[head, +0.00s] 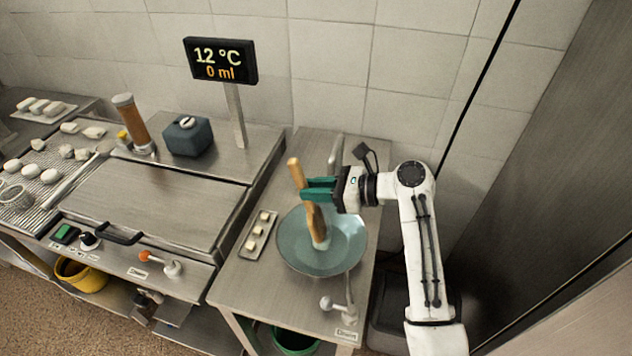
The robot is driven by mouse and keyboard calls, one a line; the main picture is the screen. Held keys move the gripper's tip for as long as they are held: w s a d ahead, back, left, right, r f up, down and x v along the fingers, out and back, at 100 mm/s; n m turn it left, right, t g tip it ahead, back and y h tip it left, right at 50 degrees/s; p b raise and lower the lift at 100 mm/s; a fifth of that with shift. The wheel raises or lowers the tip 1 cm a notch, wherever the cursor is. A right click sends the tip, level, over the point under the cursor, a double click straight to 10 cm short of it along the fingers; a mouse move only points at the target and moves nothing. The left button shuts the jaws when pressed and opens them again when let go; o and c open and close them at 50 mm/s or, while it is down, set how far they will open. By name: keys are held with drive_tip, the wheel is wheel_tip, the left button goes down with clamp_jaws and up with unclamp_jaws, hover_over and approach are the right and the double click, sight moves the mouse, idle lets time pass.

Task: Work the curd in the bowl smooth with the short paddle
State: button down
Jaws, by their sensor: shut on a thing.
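A wide blue-grey bowl (345,262) stands on the steel side table. A short wooden paddle (297,172) leans in it, nearly upright, with its top tilted to the left. My gripper (318,190) reaches in from the right above the bowl, its green fingers shut on the paddle's upper part. A small whitish lump of curd (321,244) lies at the paddle's lower end in the bowl. The paddle's tip is hidden or merges with the lump, so I cannot tell how deep it sits.
A small tray (249,248) with several pale pieces lies left of the bowl. A drain lever (338,306) is in front. A display (221,62) reading 12 °C and 0 ml stands behind the closed vat lid (150,205). A wall rises behind.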

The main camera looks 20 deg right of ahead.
drive_tip(key=shift+s+a+r, duration=0.15)
drive_tip(key=shift+w+d+f, duration=0.2)
drive_tip(key=shift+w+d, duration=0.4)
drive_tip(key=shift+w, duration=0.2)
drive_tip(key=shift+s+a, duration=0.15)
drive_tip(key=shift+s, duration=0.05)
drive_tip(key=shift+s+a+r, duration=0.1)
drive_tip(key=shift+s+a, duration=0.35)
drive_tip(key=shift+s, duration=0.15)
